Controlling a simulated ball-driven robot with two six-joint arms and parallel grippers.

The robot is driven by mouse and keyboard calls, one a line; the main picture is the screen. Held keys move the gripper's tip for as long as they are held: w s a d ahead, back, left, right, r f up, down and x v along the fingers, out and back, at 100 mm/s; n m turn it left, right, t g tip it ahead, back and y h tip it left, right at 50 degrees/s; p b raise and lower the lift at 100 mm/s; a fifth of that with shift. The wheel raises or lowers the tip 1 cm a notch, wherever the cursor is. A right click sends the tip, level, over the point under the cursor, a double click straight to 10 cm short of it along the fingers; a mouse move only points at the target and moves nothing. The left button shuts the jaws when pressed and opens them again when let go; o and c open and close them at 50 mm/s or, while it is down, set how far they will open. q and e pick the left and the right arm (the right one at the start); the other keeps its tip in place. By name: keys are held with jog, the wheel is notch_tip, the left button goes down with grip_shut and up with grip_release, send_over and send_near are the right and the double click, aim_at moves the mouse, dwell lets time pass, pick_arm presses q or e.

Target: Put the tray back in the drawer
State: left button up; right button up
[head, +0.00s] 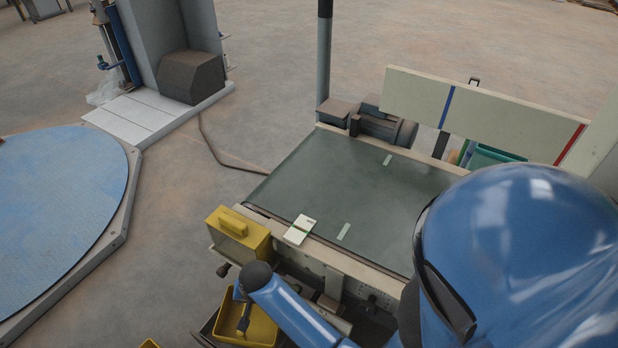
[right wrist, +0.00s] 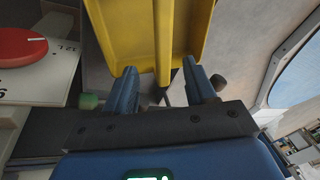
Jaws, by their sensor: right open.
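A yellow tray (head: 262,328) shows at the bottom of the head view, inside or just over a dark open drawer (head: 206,332); I cannot tell which. Its near side is cut off by the frame and partly covered by my right arm. In the right wrist view, a yellow tray (right wrist: 185,30) fills the top middle, with a wall running down the picture. My right gripper (right wrist: 157,65) is open, its blue fingers on either side of that wall's lower end. Contact cannot be told. In the head view its jaws are largely hidden. My left gripper is not in view.
A yellow box with a handle (head: 238,232) sits at the green belt's (head: 350,190) front corner, beside a white card (head: 300,229). A red knob (right wrist: 22,47) is left in the wrist view. A blue round platform (head: 60,205) stands left, with clear floor between.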

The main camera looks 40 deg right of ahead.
jog(key=s+d+r+n+t, duration=0.3)
jog(key=s+r+n+t, duration=0.1)
jog(key=s+r+t, duration=0.3)
jog(key=s+d+r+n+t, duration=0.3)
jog(key=s+r+t, duration=0.4)
jog(key=s+r, duration=0.4)
notch_tip(320, 180, up, 3)
jog(key=shift+f+n+t+h, duration=0.1)
jog(key=shift+n+t+h, duration=0.2)
jog(key=shift+n, duration=0.1)
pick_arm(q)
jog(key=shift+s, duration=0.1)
pick_arm(e)
jog(key=shift+s, duration=0.2)
